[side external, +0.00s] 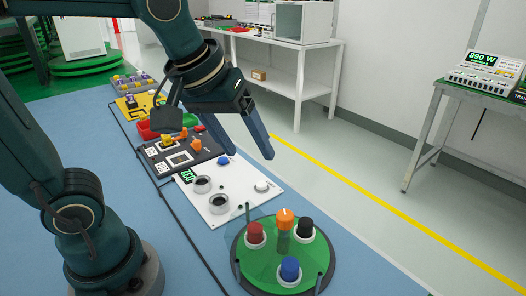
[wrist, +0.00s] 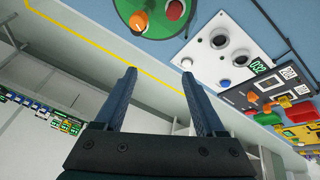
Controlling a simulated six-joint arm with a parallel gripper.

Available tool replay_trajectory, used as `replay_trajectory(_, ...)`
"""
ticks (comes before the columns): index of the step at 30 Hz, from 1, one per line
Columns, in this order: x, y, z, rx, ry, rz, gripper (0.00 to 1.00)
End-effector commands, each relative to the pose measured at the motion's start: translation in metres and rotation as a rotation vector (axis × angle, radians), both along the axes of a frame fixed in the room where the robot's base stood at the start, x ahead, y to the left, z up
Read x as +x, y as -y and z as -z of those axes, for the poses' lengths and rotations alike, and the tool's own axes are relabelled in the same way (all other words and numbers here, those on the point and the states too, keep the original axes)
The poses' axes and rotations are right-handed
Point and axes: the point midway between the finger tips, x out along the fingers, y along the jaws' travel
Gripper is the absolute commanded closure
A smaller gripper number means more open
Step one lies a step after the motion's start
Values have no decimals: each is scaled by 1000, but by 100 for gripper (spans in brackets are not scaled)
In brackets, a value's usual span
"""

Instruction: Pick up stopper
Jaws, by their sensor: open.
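A green turntable (side external: 262,268) stands at the front. It carries a red stopper-like piece (side external: 255,233), a black one (side external: 306,226) and a blue one (side external: 290,268), each in a white ring. An orange knob (side external: 285,219) stands at its middle. I cannot tell which piece is the stopper named. My gripper (side external: 267,153) is open and empty, high above and behind the turntable. In the wrist view my gripper (wrist: 158,72) has its fingers apart with nothing between.
A white panel (side external: 220,205) with two dark-centred round holders, a white button (side external: 262,186) and a blue button (side external: 222,160) lies behind the turntable. A dark board (side external: 180,158) and coloured bins are farther back. Thin upright posts stand at the turntable's rim.

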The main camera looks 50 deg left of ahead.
Motion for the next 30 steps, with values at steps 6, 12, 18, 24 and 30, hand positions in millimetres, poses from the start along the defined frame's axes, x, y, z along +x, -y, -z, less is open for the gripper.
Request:
replay_trajectory(6,50,20,21,-38,-104,-110,28)
replay_trajectory(12,83,43,61,-31,-205,-158,28)
replay_trajectory(18,91,61,103,8,-295,-128,28)
replay_trajectory(24,86,65,126,29,-345,-109,28)
replay_trajectory(30,87,64,150,29,-346,-108,28)
